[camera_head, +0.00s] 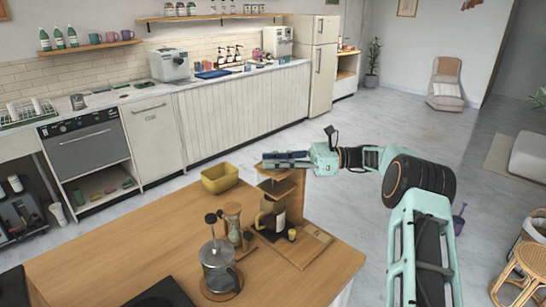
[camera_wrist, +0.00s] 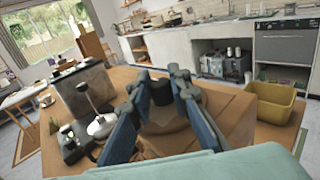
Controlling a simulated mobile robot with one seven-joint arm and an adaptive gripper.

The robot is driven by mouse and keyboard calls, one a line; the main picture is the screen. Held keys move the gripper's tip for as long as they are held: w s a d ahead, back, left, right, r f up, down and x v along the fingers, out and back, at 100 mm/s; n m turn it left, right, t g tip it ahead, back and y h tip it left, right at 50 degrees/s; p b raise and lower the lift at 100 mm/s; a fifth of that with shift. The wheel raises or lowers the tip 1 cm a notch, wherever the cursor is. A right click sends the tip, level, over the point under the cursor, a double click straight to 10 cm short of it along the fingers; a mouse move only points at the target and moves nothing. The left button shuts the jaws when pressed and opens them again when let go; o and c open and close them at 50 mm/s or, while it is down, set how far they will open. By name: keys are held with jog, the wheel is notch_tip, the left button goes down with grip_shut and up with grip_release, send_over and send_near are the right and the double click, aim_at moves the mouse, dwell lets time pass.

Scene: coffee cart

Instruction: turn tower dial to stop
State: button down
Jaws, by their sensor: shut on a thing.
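The coffee tower (camera_head: 297,192) is a wooden stand at the far right end of the wooden counter, with a glass vessel (camera_head: 270,215) low in it. My gripper (camera_head: 283,158) is at the tower's top, reaching in from the right. In the wrist view my gripper's blue fingers (camera_wrist: 161,76) are on either side of a dark round dial (camera_wrist: 162,94) above the round wooden top, and are shut on it. In the head view the gripper hides the dial. I cannot tell the dial's turn angle or where its stop is.
A French press (camera_head: 218,268) and an hourglass-shaped wooden item (camera_head: 233,222) stand left of the tower. A yellow bin (camera_head: 220,178) sits behind at the counter's far edge. The counter's left part (camera_head: 110,262) is largely clear. The floor (camera_head: 400,130) behind is open.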

jog(key=shift+r+n+g+p, duration=0.1)
jog(key=shift+n+g+p, duration=0.6)
jog(key=shift+g, duration=0.6)
jog(key=c, duration=1.8)
grip_release()
jog(key=shift+o, duration=0.2)
notch_tip(320, 180, up, 10)
